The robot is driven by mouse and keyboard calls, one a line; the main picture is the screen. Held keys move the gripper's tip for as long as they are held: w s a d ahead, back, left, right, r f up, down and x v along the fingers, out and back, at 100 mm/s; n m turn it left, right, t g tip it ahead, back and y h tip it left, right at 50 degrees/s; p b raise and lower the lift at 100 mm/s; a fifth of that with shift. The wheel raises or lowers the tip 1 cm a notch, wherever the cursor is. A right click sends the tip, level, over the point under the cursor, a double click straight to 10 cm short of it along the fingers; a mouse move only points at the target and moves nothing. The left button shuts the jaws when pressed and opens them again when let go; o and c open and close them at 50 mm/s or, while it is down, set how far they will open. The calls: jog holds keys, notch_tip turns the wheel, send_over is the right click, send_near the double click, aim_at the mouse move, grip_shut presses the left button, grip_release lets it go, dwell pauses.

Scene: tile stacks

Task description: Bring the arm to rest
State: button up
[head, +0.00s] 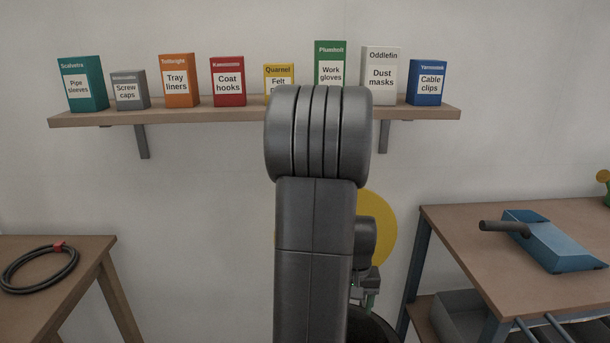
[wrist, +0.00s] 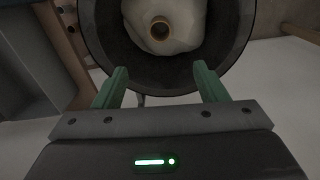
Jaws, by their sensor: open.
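My gripper (wrist: 160,72) is open in the wrist view, its two green fingers apart with nothing between them. Beyond the fingertips is a dark round container (wrist: 97,50) with a pale lumpy thing (wrist: 190,30) inside. A brownish ring (wrist: 160,28) shows on that pale thing. In the head view my arm rises through the middle and bends down behind itself. Only a small part of my gripper (head: 371,290) shows there, low and right of the arm, above the dark rim of the container (head: 375,325).
A wall shelf (head: 200,115) holds several labelled boxes behind my arm. A table with a black cable coil (head: 40,270) stands left. A bench with a blue tool (head: 550,240) stands right, with a grey bin (head: 455,318) below. A yellow disc (head: 384,225) is partly hidden behind my arm.

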notch_tip(320, 180, down, 8)
jog(key=f+b, duration=0.1)
jog(key=shift+r+p, duration=1.65)
jog(key=shift+r, duration=1.05)
jog(key=shift+f, duration=0.1)
